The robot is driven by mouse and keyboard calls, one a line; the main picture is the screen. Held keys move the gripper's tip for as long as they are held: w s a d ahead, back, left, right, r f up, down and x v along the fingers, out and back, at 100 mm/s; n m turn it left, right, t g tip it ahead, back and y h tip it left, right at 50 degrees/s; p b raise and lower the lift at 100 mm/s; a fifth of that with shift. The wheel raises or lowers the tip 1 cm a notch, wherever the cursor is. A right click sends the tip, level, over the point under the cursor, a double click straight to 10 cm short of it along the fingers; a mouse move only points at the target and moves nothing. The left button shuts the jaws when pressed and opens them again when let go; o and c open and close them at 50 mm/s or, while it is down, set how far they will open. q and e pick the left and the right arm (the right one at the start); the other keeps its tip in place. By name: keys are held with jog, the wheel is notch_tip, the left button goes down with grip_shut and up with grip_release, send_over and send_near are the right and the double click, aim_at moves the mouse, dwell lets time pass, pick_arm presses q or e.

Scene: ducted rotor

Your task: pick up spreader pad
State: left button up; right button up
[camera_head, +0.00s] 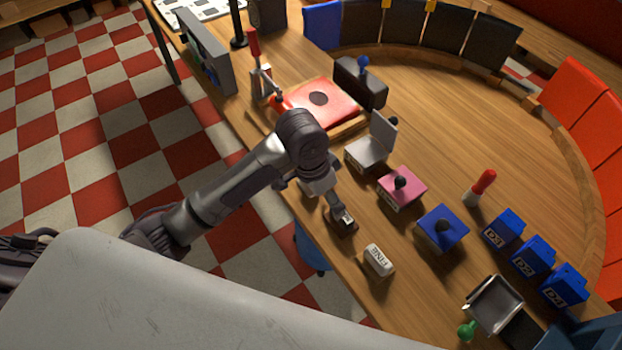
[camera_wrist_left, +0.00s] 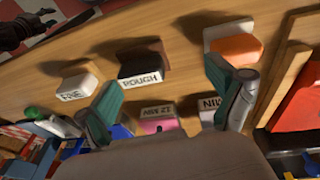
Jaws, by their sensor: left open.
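No piece in view is labelled as the spreader pad. An orange pad with a pale part behind it (camera_wrist_left: 236,50) lies on the table in the left wrist view, beyond the right finger. A block marked ROUGH (camera_wrist_left: 140,72) shows between the fingers there; in the head view a dark block (camera_head: 343,222) stands just in front of my gripper. My left gripper (camera_head: 318,188) is open, with its two fingers (camera_wrist_left: 162,80) apart and nothing between them that I can see held. My arm hides part of the table beneath it. My right gripper is out of view.
A white FINE block (camera_head: 379,261) stands near the table edge. A pink block (camera_head: 402,187), a blue block (camera_head: 441,230) and a grey hinged piece (camera_head: 371,150) stand nearby. A red pad (camera_head: 323,99) lies under a clamp behind.

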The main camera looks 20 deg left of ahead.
pick_arm(q)
jog(key=w+a+r+g+y, duration=0.1)
jog(key=w+a+r+y, duration=0.1)
jog(key=w+a+r, duration=0.5)
jog(key=f, duration=0.2)
jog(key=d+f, duration=0.1)
jog(key=f, duration=0.2)
jog(key=f+p, duration=0.1)
jog(key=f, duration=0.1)
jog(key=shift+w+d+f, duration=0.2)
jog(key=shift+w+f, duration=0.1)
jog(key=shift+f, duration=0.05)
jog(key=f, duration=0.1)
jog(key=f+p, duration=0.1)
jog(key=f, duration=0.2)
jog(key=shift+s+f+p, duration=0.1)
jog(key=shift+s+p, duration=0.15)
jog(key=shift+p, duration=0.1)
jog(key=shift+f, duration=0.55)
jog(key=c, duration=1.3)
